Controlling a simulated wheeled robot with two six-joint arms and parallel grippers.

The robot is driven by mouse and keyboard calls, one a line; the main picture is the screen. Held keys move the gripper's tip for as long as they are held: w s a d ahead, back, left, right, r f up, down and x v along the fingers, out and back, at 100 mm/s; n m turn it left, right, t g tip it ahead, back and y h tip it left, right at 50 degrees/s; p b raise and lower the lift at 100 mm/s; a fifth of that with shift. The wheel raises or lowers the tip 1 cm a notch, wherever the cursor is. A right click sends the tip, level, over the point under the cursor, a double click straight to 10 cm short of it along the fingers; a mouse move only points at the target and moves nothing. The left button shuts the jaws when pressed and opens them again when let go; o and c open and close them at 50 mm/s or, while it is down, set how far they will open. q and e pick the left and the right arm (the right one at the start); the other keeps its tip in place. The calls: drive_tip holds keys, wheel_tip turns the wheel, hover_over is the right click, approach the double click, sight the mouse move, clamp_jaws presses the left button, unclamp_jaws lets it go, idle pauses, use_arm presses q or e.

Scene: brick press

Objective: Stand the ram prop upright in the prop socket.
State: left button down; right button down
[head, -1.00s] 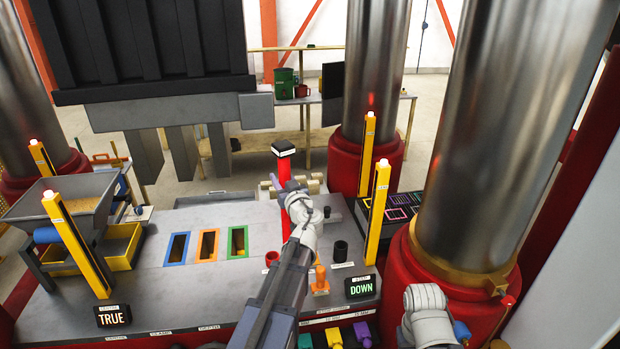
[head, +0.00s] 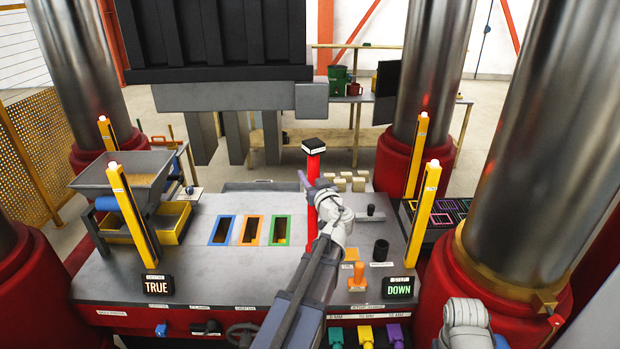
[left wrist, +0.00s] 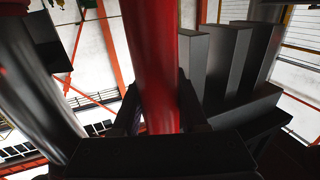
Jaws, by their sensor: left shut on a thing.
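The ram prop (head: 312,186) is a red post with a black cap edged in white. It stands about upright over the right part of the grey press table (head: 180,270). My left gripper (head: 312,190) is shut on it at mid-height; the left wrist view shows the red post (left wrist: 150,70) between the dark fingers. The prop's lower end is partly behind my left arm. The prop socket is hidden there, so I cannot tell whether the prop is seated. My right gripper is out of view; only white links of my right arm show at bottom right.
Yellow posts (head: 424,215) stand at the table's corners. Steel columns rise behind and at right.

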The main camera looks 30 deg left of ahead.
use_arm(q)
drive_tip(key=w+a, duration=0.3)
drive_tip(key=w, duration=0.3)
drive_tip(key=shift+a+f, duration=0.25)
drive_tip(key=shift+f, duration=0.1)
drive_tip(key=shift+s+f+b, duration=0.1)
drive_tip(key=shift+f+b, duration=0.15)
drive_tip(key=shift+b, duration=0.25)
idle(1.5)
drive_tip(key=shift+f+b, duration=2.1)
unclamp_jaws()
idle(0.4)
drive_tip(key=v, duration=1.2)
idle(0.6)
idle(0.3)
